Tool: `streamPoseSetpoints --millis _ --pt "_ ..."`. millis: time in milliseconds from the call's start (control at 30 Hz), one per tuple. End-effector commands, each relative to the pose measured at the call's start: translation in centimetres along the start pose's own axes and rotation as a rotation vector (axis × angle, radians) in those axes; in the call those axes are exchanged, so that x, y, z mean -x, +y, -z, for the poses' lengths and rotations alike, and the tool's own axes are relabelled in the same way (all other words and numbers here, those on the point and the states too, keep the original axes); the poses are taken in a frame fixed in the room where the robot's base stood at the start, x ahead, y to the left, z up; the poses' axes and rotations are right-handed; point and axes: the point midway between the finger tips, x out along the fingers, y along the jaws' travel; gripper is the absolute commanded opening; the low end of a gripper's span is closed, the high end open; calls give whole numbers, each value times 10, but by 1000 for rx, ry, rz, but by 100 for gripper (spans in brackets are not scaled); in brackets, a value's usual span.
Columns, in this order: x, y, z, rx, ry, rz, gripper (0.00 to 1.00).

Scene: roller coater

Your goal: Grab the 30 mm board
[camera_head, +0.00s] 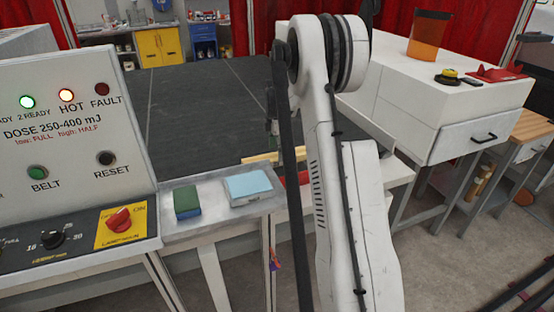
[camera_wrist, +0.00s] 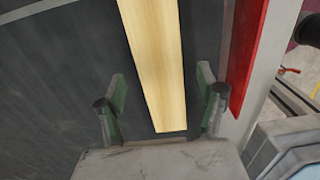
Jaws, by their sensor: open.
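A pale wooden board (camera_wrist: 157,62) lies on the dark belt in the wrist view, running from the top edge to a near end close to my gripper. Its thickness cannot be read. My gripper (camera_wrist: 161,92) is open, with one green-padded finger on each side of the board's near end. There are gaps on both sides, and I see no contact. In the head view a strip of the board (camera_head: 262,157) shows at the belt's near edge, mostly hidden by my arm. My gripper (camera_head: 272,128) is partly hidden there too.
The dark belt (camera_head: 195,110) is otherwise clear. A red strip (camera_wrist: 247,60) runs along the belt's right edge in the wrist view. A control panel (camera_head: 70,140) stands left. A white machine (camera_head: 450,105) stands right.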

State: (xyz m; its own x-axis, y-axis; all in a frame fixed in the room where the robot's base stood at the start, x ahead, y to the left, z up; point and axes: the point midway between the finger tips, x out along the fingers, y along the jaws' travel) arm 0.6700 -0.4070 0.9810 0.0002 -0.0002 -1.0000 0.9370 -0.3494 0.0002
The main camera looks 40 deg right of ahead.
Motion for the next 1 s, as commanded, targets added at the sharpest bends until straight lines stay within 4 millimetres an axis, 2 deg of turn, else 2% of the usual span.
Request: streamPoseSetpoints --millis 233,533,900,967,1000 --pt "-30 0 -2 0 0 0 70" --pt "-35 -1 -2 0 0 0 70" --pt "-34 -1 -2 0 0 0 20" --pt "-34 -1 -2 0 0 0 14" --pt "-34 -1 -2 0 0 0 14"
